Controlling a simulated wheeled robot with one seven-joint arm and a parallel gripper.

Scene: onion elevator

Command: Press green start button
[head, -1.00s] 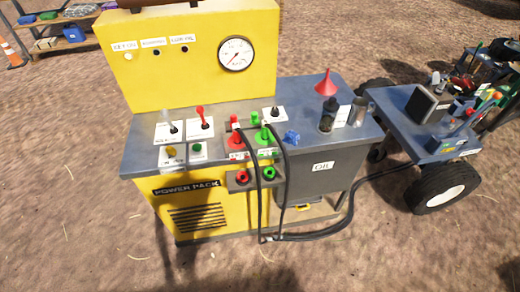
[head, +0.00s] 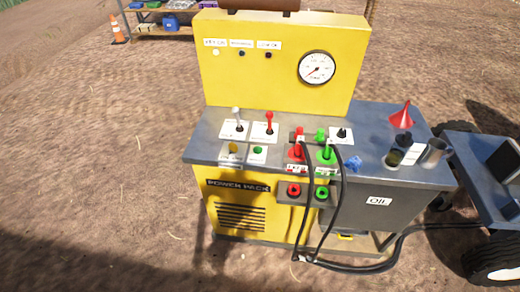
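The green start button (head: 257,150) is a small round green cap on a white plate, on the grey top of the yellow power pack (head: 283,65). Nothing covers the green button. My gripper is not in view.
Red and green hose fittings (head: 326,152) stand right of the buttons, with black hoses (head: 309,200) hanging down the front. A blue cart (head: 480,165) is at the right edge. Open dirt lies left and front.

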